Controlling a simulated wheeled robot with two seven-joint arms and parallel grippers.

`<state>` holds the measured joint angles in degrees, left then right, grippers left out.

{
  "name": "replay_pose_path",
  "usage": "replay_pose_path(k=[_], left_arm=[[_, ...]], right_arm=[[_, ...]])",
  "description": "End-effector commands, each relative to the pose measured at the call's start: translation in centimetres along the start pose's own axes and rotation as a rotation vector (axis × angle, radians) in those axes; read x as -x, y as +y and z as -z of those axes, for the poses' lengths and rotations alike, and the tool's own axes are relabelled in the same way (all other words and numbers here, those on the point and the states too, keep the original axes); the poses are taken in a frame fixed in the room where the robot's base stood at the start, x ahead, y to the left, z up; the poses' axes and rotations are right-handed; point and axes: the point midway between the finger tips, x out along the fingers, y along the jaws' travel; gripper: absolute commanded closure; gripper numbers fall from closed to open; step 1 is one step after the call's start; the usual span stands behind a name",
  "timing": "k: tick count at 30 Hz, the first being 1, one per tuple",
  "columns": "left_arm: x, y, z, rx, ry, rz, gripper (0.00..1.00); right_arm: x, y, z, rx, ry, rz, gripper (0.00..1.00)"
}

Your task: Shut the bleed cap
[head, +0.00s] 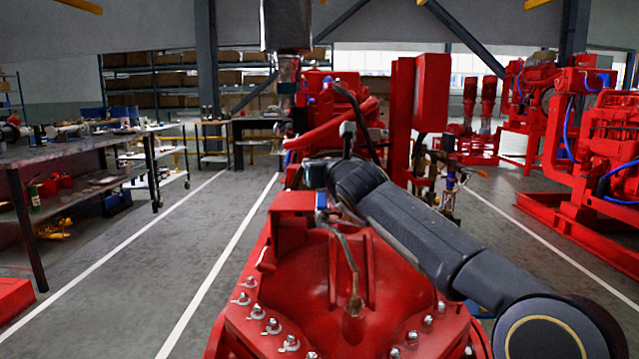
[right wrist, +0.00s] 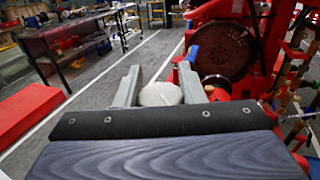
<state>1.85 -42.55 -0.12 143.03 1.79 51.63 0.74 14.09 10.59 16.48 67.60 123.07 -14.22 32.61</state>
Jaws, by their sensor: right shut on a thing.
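My right arm reaches in from the lower right of the head view, over the red pumpset (head: 300,240). My right gripper (head: 317,173) is small and partly hidden by its wrist there. In the right wrist view its two grey fingers (right wrist: 162,72) stand either side of a pale rounded thing (right wrist: 160,94), probably the bleed cap, and are shut on it. The cap's lower part is hidden behind the gripper body. I cannot make out the cap in the head view, nor tell how far it is turned. My left gripper is not in view.
A bent metal pipe (head: 345,245) with a blue end rises from the red casing near my wrist. Bolts line the casing's front flange. A workbench (head: 70,150) stands at the left and red engines (head: 605,150) at the right. Striped floor between is clear.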

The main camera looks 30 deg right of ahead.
Motion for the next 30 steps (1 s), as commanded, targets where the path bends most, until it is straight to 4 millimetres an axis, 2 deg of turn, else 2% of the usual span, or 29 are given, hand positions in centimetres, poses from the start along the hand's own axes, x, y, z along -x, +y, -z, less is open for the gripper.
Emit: replay_pose_path(k=[3, 15, 16, 21, 30], left_arm=[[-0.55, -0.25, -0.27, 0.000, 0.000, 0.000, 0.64], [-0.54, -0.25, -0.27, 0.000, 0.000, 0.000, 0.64], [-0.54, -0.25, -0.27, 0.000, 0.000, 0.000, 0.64], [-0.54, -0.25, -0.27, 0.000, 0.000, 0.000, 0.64], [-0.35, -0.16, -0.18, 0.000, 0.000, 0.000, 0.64]], right_arm=[[-0.04, 0.05, 0.18, 0.000, 0.001, 0.007, 0.87], [-0.04, 0.00, 0.03, 0.001, 0.002, 0.010, 0.87], [-0.04, 0.00, 0.03, 0.001, 0.002, 0.010, 0.63], [-0.04, -0.01, 0.02, 0.001, 0.002, 0.010, 0.42], [-0.03, -0.01, -0.28, 0.001, 0.001, 0.010, 0.42]])
